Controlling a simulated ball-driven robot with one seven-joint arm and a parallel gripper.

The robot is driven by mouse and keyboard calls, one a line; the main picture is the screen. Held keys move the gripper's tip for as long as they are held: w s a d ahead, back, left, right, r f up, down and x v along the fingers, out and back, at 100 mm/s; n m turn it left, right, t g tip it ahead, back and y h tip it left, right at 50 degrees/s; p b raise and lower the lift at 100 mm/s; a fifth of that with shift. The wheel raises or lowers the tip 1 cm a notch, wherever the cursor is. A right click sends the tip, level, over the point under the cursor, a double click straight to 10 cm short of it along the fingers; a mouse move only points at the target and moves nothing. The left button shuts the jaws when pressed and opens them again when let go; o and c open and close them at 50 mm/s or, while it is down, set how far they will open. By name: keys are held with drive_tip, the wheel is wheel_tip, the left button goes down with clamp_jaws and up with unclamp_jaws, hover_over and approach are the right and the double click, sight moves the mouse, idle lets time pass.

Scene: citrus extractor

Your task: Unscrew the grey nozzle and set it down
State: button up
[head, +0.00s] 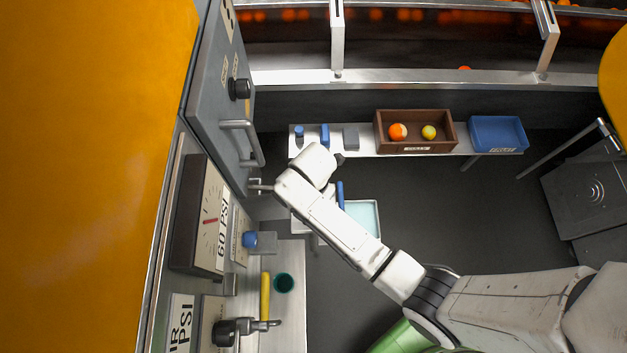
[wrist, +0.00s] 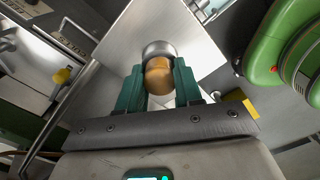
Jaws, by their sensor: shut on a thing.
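In the wrist view, my gripper (wrist: 159,84) has its two green fingers shut on either side of a short round piece. Its near part is tan and its far part is a grey rounded collar; I take it as the grey nozzle (wrist: 158,48). The nozzle lies in front of a pale metal plate (wrist: 190,35); I cannot tell whether it is still joined to it.
A shelf at the back holds a brown box (head: 415,149) with two balls and a blue tray (head: 497,132). A pressure gauge (head: 208,217) and a door handle (head: 243,142) stick out at left. The dark floor is open.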

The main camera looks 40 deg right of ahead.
drive_tip(key=shift+r+p, duration=0.15)
drive_tip(key=shift+p, duration=0.15)
drive_tip(key=shift+n, duration=0.8)
drive_tip(key=shift+n+p, duration=0.3)
drive_tip(key=shift+p, duration=0.25)
drive_tip(key=shift+n, duration=0.6)
